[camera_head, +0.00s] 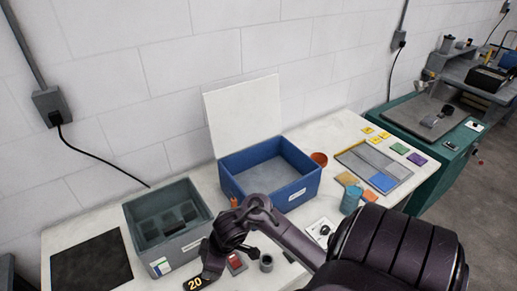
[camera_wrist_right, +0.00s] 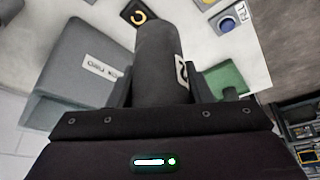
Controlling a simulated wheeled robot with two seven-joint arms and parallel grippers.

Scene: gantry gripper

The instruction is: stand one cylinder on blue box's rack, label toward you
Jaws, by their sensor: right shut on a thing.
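The blue box (camera_head: 297,193) stands in the middle of the table in the head view, its white lid (camera_head: 242,115) up at the back. Its visible floor is grey and looks bare; I cannot make out a rack in it. My right gripper (camera_wrist_right: 155,88) is shut on a dark grey cylinder (camera_wrist_right: 160,62) in the wrist view. The cylinder sticks out beyond the fingers, with a white label (camera_wrist_right: 180,72) on its right side, seen edge-on. In the head view my right arm ends in front of the blue box, and I cannot make out the cylinder there. My left gripper is out of view.
A grey box (camera_head: 192,243) with dark compartments stands left of the blue box. A black mat (camera_head: 92,268) lies at far left.

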